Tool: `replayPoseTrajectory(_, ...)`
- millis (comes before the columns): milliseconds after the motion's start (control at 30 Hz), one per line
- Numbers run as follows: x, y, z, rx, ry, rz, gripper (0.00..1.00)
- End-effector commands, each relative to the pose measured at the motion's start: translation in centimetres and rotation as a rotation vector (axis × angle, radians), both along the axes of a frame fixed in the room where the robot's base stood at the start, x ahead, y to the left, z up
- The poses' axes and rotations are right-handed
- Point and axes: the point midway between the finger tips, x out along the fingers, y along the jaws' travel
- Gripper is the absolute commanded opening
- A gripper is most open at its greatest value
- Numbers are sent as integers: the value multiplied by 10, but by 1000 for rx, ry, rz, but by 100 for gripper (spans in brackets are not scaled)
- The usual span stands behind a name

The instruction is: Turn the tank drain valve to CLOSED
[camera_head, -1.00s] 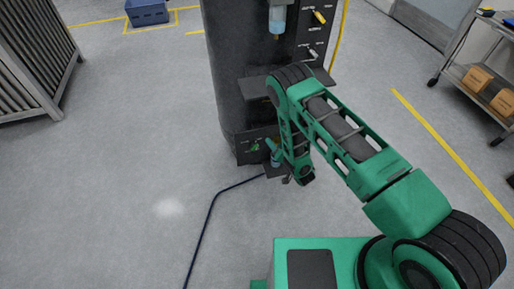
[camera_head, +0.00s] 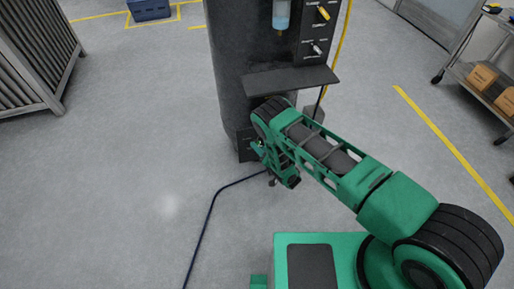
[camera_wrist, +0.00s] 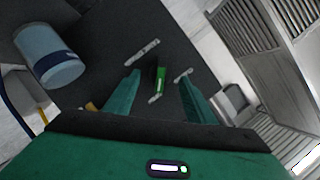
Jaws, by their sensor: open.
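The tank drain valve's green handle (camera_wrist: 161,80) shows in the wrist view on a dark panel, with small pale label strips around it. My gripper (camera_wrist: 158,77) is open, with one green finger on each side of the handle and visible gaps to it. I cannot tell how far the fingertips are from the panel. In the head view the low dark valve panel (camera_head: 244,143) on the tank (camera_head: 238,75) is mostly covered by my arm. The handle is hidden there, and the label words are too small to read.
A pale blue cylinder with a dark band (camera_wrist: 50,58) sits left of the fingers in the wrist view. A dark shelf (camera_head: 290,80) juts out above my wrist. A dark hose (camera_head: 207,222) lies on the floor. The floor left of the tank is clear.

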Motion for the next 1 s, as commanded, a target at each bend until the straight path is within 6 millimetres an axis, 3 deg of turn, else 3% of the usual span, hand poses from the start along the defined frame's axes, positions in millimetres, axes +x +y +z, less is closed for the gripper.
replayPoseTrajectory(200, 15, 10, -6, -2, 0, 1, 50)
replayPoseTrajectory(533, 18, 11, -6, -1, 0, 0, 50)
replayPoseTrajectory(700, 18, 11, -6, -1, 0, 0, 12)
replayPoseTrajectory(733, 18, 11, -6, -1, 0, 0, 9)
replayPoseTrajectory(800, 18, 18, -6, 0, -1, 2, 9)
replayPoseTrajectory(1000, 18, 12, -5, -15, -5, -1, 9)
